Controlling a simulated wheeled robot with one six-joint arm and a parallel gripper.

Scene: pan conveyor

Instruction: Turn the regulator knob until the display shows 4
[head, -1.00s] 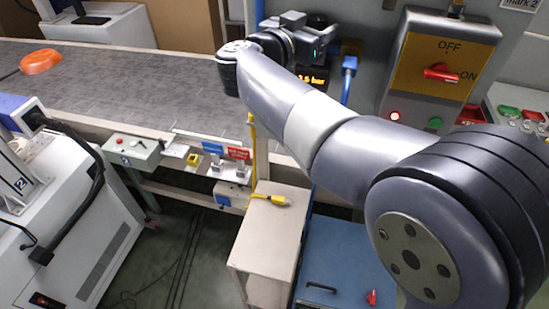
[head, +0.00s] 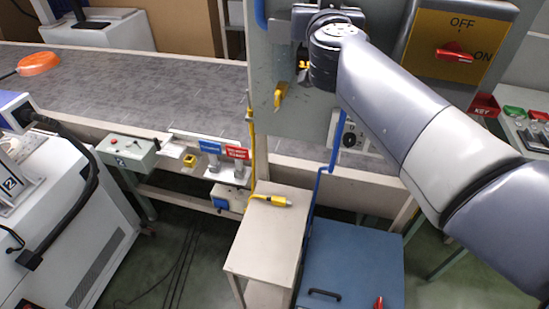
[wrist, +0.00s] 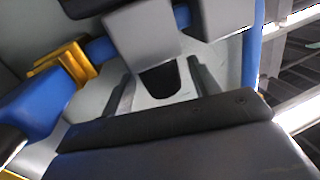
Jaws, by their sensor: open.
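In the wrist view a dark rounded part (wrist: 158,82), which may be the regulator knob, shows below a grey block (wrist: 143,32). The two fingers of my gripper (wrist: 160,90) stand apart on either side of it. I cannot tell whether they touch it. In the head view my wrist (head: 335,50) is up against the upper part of the grey panel (head: 295,115), and my fingertips are hidden there.
A yellow handle (head: 280,95) and a blue pipe (head: 328,165) are near my wrist. A yellow switch box (head: 425,45) with a red handle (head: 455,52) is at the right. The conveyor (head: 150,85) runs left.

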